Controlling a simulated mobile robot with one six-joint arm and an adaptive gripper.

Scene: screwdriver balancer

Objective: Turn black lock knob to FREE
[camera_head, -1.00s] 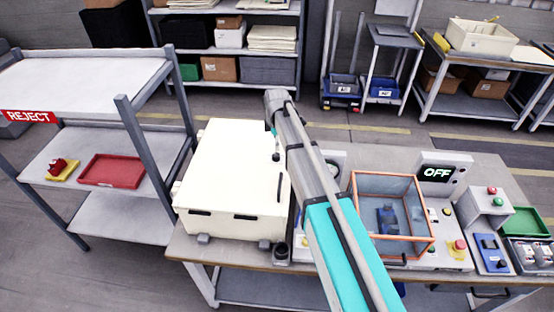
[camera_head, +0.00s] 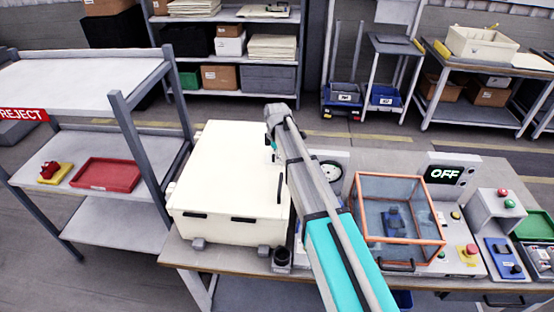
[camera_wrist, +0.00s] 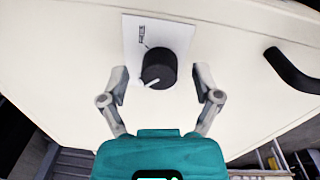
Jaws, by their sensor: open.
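The black lock knob (camera_wrist: 158,68) sits on a white label plate (camera_wrist: 135,32) on the cream box's panel in the wrist view. A white pointer mark on the knob points down and to the left. Small printed text that seems to read FREE stands above and left of the knob. My gripper (camera_wrist: 161,78) is open, with one finger on each side of the knob and gaps showing. How close it is in depth I cannot tell. In the head view the cream box (camera_head: 232,165) stands on the bench; my arm hides the knob there.
A black handle (camera_wrist: 292,72) sticks out of the panel right of the knob. On the bench, right of my arm, stand an orange-framed clear case (camera_head: 398,240) and a display reading OFF (camera_head: 443,174). A REJECT rack (camera_head: 70,148) with a red tray (camera_head: 106,174) stands left.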

